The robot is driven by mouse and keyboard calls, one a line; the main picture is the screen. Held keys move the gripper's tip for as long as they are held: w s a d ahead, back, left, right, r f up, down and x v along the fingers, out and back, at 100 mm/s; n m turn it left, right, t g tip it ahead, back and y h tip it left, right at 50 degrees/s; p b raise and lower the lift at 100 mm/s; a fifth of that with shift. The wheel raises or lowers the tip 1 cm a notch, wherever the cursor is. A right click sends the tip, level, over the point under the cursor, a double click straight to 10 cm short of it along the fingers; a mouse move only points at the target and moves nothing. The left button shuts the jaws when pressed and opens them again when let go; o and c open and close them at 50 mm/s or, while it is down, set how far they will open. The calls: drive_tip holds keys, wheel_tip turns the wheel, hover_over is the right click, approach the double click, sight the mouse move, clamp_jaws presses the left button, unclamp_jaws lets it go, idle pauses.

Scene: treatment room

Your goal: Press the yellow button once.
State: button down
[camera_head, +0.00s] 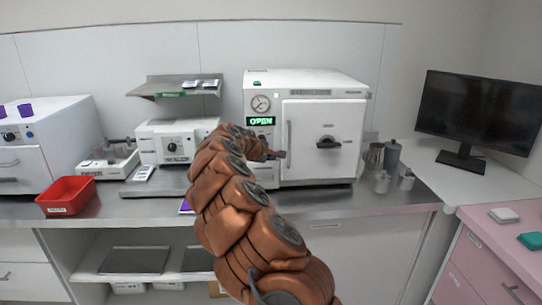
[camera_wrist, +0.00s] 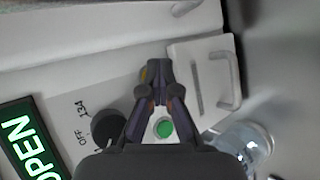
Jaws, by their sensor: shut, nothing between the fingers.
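The white sterilizer (camera_head: 325,110) stands on the counter, with a lit green "OPEN" display (camera_head: 261,121) on its front. My gripper (camera_head: 281,155) is shut and empty, at the front panel below the display. In the wrist view my gripper (camera_wrist: 157,64) has its fingertips together over the panel. A small yellow-orange patch (camera_wrist: 143,74) shows just left of the fingertips; it may be the yellow button, mostly hidden by the fingers. I cannot tell whether they touch it. A green button (camera_wrist: 163,128) shows between the fingers, and a black knob (camera_wrist: 108,127) is to the left.
The sterilizer's door handle (camera_head: 328,142) is right of my gripper. Metal canisters (camera_head: 382,182) stand right of the sterilizer. A red bin (camera_head: 68,196) and a small white device (camera_head: 175,141) are to the left. A monitor (camera_head: 480,110) stands at the far right.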

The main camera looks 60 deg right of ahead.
drive_tip(key=shift+a, duration=0.1)
drive_tip(key=shift+s+a+f, duration=0.1)
drive_tip(key=shift+s+a, duration=0.4)
drive_tip(key=shift+a, duration=0.05)
drive_tip(key=shift+a, duration=0.1)
drive_tip(key=s+a, duration=0.3)
drive_tip(key=shift+s+a, duration=0.1)
drive_tip(key=shift+a, duration=0.25)
idle(0.4)
idle(0.8)
